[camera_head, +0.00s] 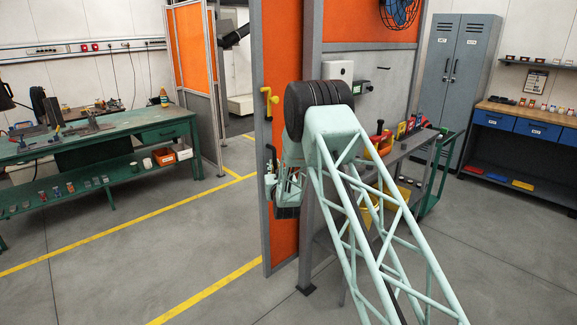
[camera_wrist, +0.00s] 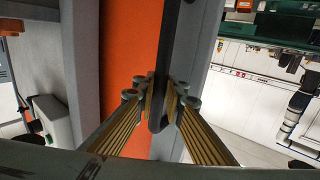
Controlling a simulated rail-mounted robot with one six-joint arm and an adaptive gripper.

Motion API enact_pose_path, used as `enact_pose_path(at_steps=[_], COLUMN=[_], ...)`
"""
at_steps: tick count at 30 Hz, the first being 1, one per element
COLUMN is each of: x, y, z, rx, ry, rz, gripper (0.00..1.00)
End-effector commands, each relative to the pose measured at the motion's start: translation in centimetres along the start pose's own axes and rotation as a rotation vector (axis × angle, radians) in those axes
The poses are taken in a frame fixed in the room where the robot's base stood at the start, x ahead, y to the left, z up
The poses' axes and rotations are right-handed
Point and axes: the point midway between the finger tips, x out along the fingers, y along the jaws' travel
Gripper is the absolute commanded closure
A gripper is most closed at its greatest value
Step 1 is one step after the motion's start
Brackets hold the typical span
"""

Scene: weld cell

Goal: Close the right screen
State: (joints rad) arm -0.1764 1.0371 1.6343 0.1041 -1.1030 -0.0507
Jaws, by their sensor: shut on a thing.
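The right screen (camera_head: 283,60) is an orange panel in a grey frame, upright and turned nearly edge-on near the middle of the head view. In the wrist view its orange face (camera_wrist: 128,45) fills the middle left. A dark upright handle bar (camera_wrist: 159,112) with a rounded end runs between my fingers. My gripper (camera_wrist: 162,98) is shut on this bar, with ribbed pads on both sides. In the head view my gripper (camera_head: 269,170) is at the screen's left edge, below a yellow lever (camera_head: 269,101). My arm hides part of the screen.
Another orange screen (camera_head: 190,48) stands at the back left, with an opening between the two. A green workbench (camera_head: 120,136) stands left. A shelf cart (camera_head: 437,170), grey lockers (camera_head: 453,65) and a wooden bench (camera_head: 530,114) stand right. Floor with yellow lines (camera_head: 215,300) is clear in front.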

Motion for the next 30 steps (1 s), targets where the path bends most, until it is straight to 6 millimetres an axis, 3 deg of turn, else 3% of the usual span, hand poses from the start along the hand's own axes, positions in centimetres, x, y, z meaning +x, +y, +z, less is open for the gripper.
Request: enact_pose_path(at_steps=[3,30], x=[-1.3,-12.6], y=[-2.6,-19.6], z=[0.2,0.1], rx=[0.000,0.000], ry=[-0.001,-0.001], rz=[-0.009,-0.013], gripper=[1.00,1.00])
